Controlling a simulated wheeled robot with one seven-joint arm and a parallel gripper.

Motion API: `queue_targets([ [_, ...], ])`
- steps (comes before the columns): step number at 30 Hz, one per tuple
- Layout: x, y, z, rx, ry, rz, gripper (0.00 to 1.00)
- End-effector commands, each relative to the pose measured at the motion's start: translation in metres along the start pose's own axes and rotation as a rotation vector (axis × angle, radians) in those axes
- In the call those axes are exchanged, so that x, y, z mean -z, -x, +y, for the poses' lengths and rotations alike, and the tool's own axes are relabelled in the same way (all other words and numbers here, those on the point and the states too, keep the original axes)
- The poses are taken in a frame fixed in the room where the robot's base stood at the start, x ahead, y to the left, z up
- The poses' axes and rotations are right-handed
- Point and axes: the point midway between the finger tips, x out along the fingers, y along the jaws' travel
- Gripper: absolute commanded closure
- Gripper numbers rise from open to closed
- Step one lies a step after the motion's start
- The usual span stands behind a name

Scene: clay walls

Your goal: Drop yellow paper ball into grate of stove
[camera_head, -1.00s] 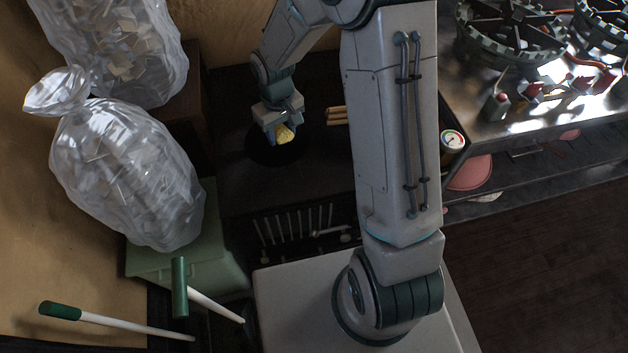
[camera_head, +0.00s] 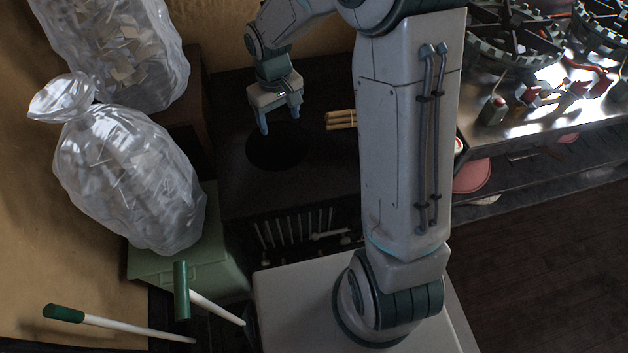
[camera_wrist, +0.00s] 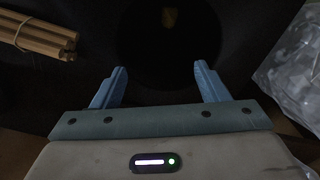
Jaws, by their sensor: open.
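My gripper (camera_head: 279,118) is open and empty above the dark stove top (camera_head: 232,182), beside its round black opening (camera_head: 274,148). Its two blue fingers stand wide apart in the wrist view (camera_wrist: 160,86), with the round opening (camera_wrist: 165,50) just beyond them. Inside that opening, a dim yellowish shape, seemingly the yellow paper ball (camera_wrist: 170,18), shows near the top of the wrist view. The ball does not show in the head view. The stove's barred front (camera_head: 295,230) faces the camera.
A bundle of sticks (camera_head: 341,119) lies on the stove top right of the opening. Clear bags (camera_head: 130,175) stand at left, one on a green box (camera_head: 215,262). A metal counter with burners (camera_head: 510,40) is at right. Green-ended white handles (camera_head: 120,325) stick out at lower left.

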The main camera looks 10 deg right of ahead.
Motion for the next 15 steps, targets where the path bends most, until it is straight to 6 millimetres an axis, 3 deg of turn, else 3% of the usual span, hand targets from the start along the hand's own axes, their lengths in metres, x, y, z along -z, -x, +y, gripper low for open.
queue_targets([
  [1, 0.001, 0.015, 0.000, -0.002, 0.000, 0.005, 0.32],
  [6, 0.001, 0.048, 0.000, -0.001, -0.001, 0.004, 0.32],
  [15, 0.000, 0.070, 0.000, 0.000, -0.001, 0.000, 0.32],
])
